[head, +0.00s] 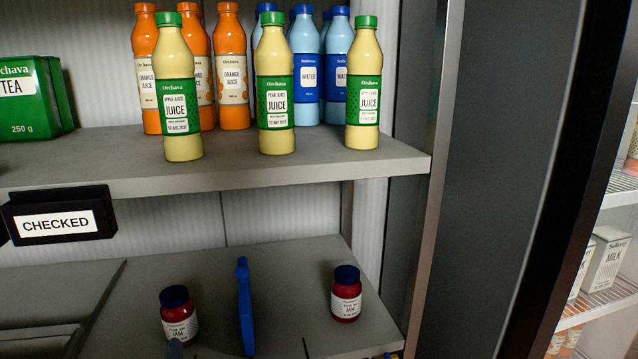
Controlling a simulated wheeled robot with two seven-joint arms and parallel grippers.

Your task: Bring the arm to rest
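Neither of my grippers can be made out in the head view, and no arm link shows clearly. A small grey tip (175,350) pokes up at the bottom edge, in front of the left jam jar (179,316); I cannot tell what it belongs to. The left jam jar and the right jam jar (346,294) are dark red with blue lids and stand upright on the lower shelf (300,262).
On the upper shelf (330,158), three green-capped juice bottles (276,90) stand in front of orange juice (231,66) and water bottles (306,66). A green tea box (25,98) is at left. A "CHECKED" sign (58,222) hangs on the shelf edge. Milk cartons (605,262) stand at far right.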

